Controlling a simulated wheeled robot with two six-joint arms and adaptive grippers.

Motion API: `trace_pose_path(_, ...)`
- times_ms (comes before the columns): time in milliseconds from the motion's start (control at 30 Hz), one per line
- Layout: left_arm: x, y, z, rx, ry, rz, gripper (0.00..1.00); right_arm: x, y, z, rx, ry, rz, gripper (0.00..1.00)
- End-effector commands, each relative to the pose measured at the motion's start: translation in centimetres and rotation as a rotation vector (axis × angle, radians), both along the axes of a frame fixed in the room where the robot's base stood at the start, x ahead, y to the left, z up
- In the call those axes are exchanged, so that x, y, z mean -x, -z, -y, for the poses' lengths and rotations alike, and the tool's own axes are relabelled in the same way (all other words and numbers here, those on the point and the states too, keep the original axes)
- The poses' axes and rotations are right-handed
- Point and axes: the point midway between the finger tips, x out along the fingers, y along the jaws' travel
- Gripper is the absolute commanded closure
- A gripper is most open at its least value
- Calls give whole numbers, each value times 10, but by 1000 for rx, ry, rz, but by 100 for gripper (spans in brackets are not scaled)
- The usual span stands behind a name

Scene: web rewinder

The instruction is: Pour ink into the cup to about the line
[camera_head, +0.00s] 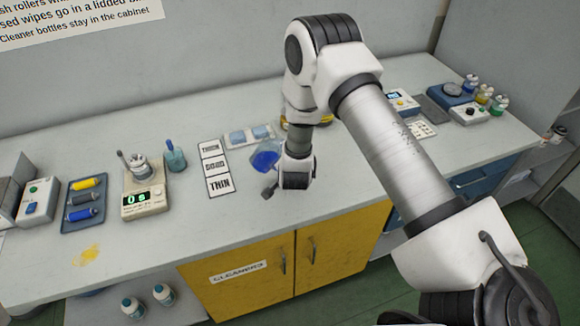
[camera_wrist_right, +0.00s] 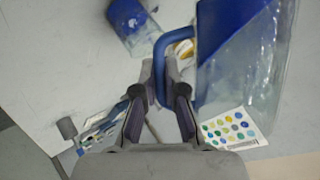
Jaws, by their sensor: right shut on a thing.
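In the right wrist view my right gripper (camera_wrist_right: 158,95) is shut on the blue handle (camera_wrist_right: 158,65) of a clear jug (camera_wrist_right: 232,75) with blue ink in it. A smaller clear cup (camera_wrist_right: 132,25) with blue in it is at the top left of that view, apart from the jug. In the head view a clear vessel with blue contents (camera_head: 266,158) shows beside my right wrist; I cannot tell whether it is the jug or the cup. The fill line cannot be made out. My left gripper is not in view.
Left of the vessel are cards marked THICK, GOOD and THIN (camera_head: 219,184), a small teal bottle (camera_head: 175,157) and a scale (camera_head: 144,201) reading 0 s. A tray (camera_head: 84,204) with coloured cylinders lies further left.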

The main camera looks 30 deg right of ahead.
Motion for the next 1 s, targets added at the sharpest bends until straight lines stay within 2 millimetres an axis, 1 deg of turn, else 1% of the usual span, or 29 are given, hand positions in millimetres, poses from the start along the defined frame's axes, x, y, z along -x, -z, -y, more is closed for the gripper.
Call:
trace_pose_path(167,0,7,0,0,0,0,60,-1,0,-1,-110,1,33,100)
trace_pose_path(200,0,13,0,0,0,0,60,-1,6,-2,-133,2,39,100)
trace_pose_path(267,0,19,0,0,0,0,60,-1,10,-3,-165,0,48,100)
trace_pose_path(467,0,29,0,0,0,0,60,-2,15,-7,-253,-1,74,100)
trace_pose_path(567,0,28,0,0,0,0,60,-3,10,-8,-287,-1,86,100)
trace_pose_path(1000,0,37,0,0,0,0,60,-4,9,-12,-388,-4,116,100)
